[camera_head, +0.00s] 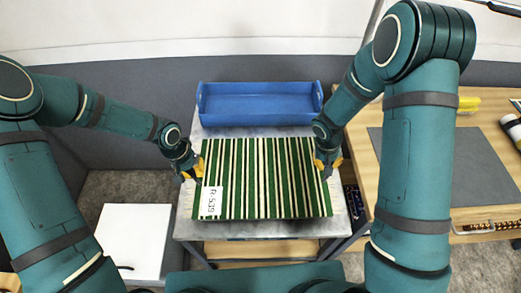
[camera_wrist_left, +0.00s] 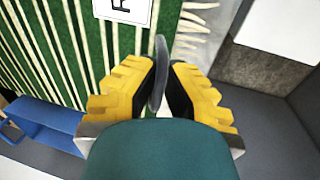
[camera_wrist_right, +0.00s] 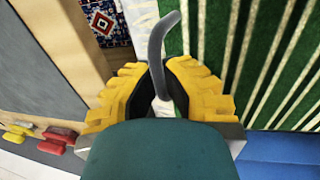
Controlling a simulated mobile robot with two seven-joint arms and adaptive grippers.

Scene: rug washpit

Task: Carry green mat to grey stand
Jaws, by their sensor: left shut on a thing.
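The green mat (camera_head: 263,180) has cream stripes and a white label at its near left corner. It lies flat over the grey-topped stand (camera_head: 256,229); I cannot tell whether it rests there or hangs just above. My left gripper (camera_head: 193,175) is at the mat's left edge, shut on a grey loop there, seen in the left wrist view (camera_wrist_left: 160,85). My right gripper (camera_head: 328,168) is at the right edge, its fingers closed around a similar grey loop in the right wrist view (camera_wrist_right: 158,70). The mat's underside is hidden.
A blue tray (camera_head: 260,104) stands on the back of the grey top, behind the mat. A wooden table (camera_head: 470,190) with a grey pad (camera_head: 448,160) is at the right. A white box (camera_head: 135,240) is on the floor at the left. A wall closes off the back.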

